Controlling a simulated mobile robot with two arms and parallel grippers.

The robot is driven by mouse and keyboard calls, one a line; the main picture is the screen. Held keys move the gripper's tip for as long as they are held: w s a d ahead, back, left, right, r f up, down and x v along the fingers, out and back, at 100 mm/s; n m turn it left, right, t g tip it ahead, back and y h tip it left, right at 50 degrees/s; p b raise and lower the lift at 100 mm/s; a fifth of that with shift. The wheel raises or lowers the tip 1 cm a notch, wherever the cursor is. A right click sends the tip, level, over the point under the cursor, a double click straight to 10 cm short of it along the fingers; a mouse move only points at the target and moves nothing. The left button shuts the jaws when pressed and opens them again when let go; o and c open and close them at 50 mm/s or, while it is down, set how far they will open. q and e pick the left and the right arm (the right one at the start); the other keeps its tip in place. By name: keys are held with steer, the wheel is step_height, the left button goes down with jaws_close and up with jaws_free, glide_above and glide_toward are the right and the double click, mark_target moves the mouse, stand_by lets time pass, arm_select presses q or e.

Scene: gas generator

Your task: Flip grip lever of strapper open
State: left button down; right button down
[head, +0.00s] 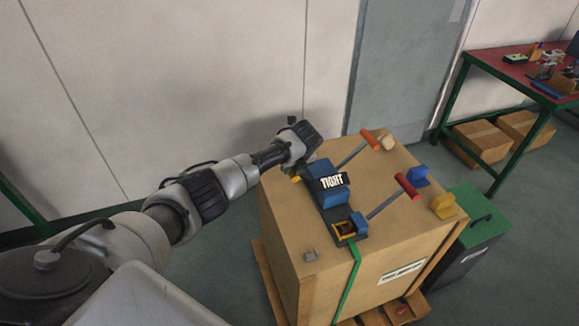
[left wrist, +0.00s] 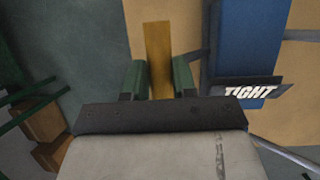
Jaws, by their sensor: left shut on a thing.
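The strapper (head: 330,190) is a blue and dark tool with a "TIGHT" label, on top of a large cardboard box. It also shows at the right of the left wrist view (left wrist: 243,45). A yellow grip lever (left wrist: 158,45) stands between the two green fingers of my left gripper (left wrist: 159,78), which is shut on it. In the head view, a small yellow end (head: 296,180) shows at the strapper's left side, below my left wrist; the fingers are mostly hidden there. My right gripper is not in view.
Two long levers with an orange handle (head: 370,140) and a red handle (head: 407,186) stick out to the right. A green strap (head: 348,285) runs down the box front. Small blue and yellow blocks lie on the box's right. A green case (head: 470,230) stands beside it.

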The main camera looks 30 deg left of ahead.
arm_select(q)
steer(key=shift+w+d, duration=0.1)
steer(key=shift+d, duration=0.15)
steer(key=c, duration=1.2)
jaws_free()
steer(key=shift+c, duration=0.2)
steer(key=o, duration=0.4)
steer(key=shift+w+d+f, duration=0.1)
steer(key=shift+w+f, duration=0.15)
steer(key=shift+w, duration=0.05)
steer(key=shift+s+r, duration=0.2)
steer(key=shift+r, duration=0.15)
steer(key=v, duration=1)
steer(key=shift+w+r, duration=0.1)
